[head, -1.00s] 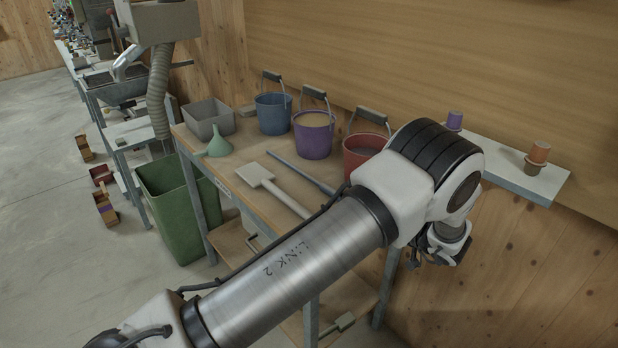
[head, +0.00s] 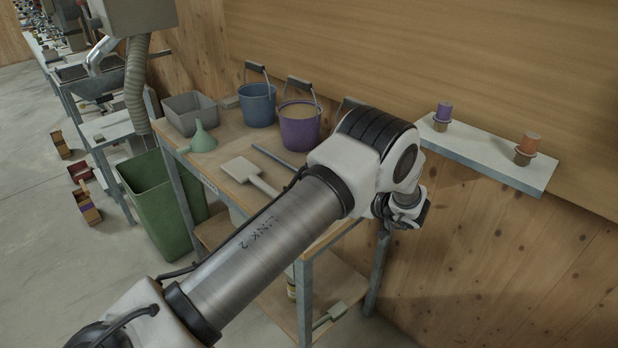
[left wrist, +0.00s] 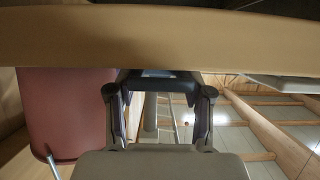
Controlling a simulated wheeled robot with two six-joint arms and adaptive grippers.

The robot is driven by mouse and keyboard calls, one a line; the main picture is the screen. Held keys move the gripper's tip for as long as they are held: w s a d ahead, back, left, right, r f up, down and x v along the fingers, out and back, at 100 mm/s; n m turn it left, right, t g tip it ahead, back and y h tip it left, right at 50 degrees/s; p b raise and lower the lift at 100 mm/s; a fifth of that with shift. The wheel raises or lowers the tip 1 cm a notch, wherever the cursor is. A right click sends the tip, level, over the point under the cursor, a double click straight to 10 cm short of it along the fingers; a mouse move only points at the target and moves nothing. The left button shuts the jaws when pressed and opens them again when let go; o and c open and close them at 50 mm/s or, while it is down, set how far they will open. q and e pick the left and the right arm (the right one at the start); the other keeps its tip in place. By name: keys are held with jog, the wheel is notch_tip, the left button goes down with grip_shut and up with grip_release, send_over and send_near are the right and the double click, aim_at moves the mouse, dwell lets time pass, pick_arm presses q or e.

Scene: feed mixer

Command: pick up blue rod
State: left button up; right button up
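The blue rod (head: 272,156) lies on the wooden workbench (head: 232,149), behind the white paddle-shaped scoop (head: 248,174). Its right end is hidden behind my left arm. My left gripper (head: 408,214) hangs past the right end of the bench, below the wall shelf, well apart from the rod. In the left wrist view, the left gripper's fingers (left wrist: 160,115) are spread apart with nothing held between them. The rod cannot be made out in that view. My right gripper is not in view.
A red bucket is mostly hidden by my arm. A wall shelf (head: 490,153) is at the right; a green bin (head: 160,205) stands at the left.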

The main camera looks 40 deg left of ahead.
pick_arm(q)
jog(key=shift+a, duration=0.15)
jog(key=c, duration=0.4)
